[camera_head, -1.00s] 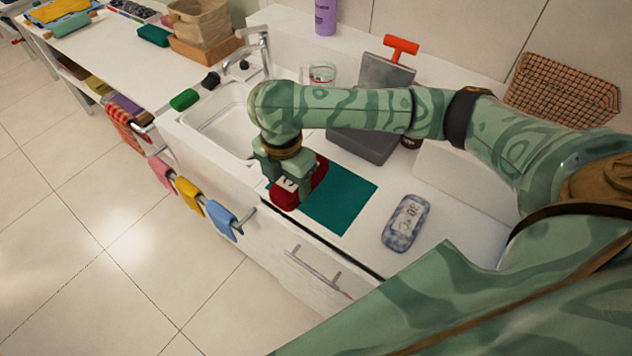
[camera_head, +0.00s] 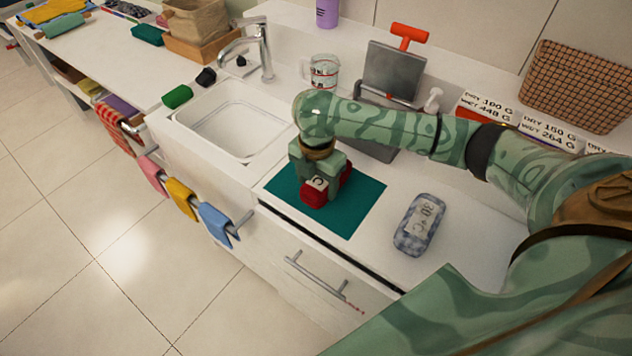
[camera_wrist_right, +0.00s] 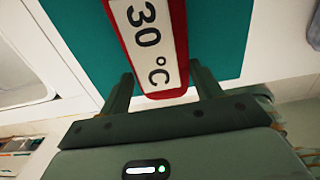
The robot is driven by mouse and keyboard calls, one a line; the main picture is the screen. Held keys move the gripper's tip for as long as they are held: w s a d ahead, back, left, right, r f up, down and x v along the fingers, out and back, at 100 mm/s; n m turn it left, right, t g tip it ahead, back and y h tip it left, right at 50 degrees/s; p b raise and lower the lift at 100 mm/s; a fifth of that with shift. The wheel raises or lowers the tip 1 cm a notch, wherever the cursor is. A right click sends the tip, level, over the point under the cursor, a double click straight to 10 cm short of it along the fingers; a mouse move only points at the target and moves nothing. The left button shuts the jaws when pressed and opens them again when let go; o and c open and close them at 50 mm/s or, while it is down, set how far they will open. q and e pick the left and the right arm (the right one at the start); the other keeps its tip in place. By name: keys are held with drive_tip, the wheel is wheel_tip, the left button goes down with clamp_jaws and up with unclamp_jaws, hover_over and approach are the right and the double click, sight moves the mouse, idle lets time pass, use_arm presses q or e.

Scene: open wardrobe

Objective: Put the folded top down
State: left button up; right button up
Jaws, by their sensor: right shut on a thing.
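The folded top (camera_head: 312,199) is a small red bundle with a white label. My right gripper (camera_head: 322,187) is shut on it and holds it over the teal mat (camera_head: 355,207) on the counter. In the right wrist view the red top (camera_wrist_right: 166,93) sits between the two fingers, its label reading "30 °C", with the teal mat (camera_wrist_right: 216,40) behind it. I cannot tell whether the top touches the mat. A grey-blue folded bundle (camera_head: 421,224) with a "30 °C" label lies right of the mat. My left gripper is not in view.
A white sink (camera_head: 225,120) with a tap (camera_head: 262,50) is to the left. A grey device with a red handle (camera_head: 408,34), a glass jug (camera_head: 323,72) and a woven basket (camera_head: 575,85) stand behind. Coloured cloths hang on the front rail.

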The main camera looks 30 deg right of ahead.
drive_tip(key=o, duration=0.8)
drive_tip(key=shift+f, duration=0.1)
wheel_tip(320, 180, up, 12)
drive_tip(key=p, duration=0.6)
drive_tip(key=shift+r, duration=0.2)
drive_tip(key=shift+s+f, duration=0.1)
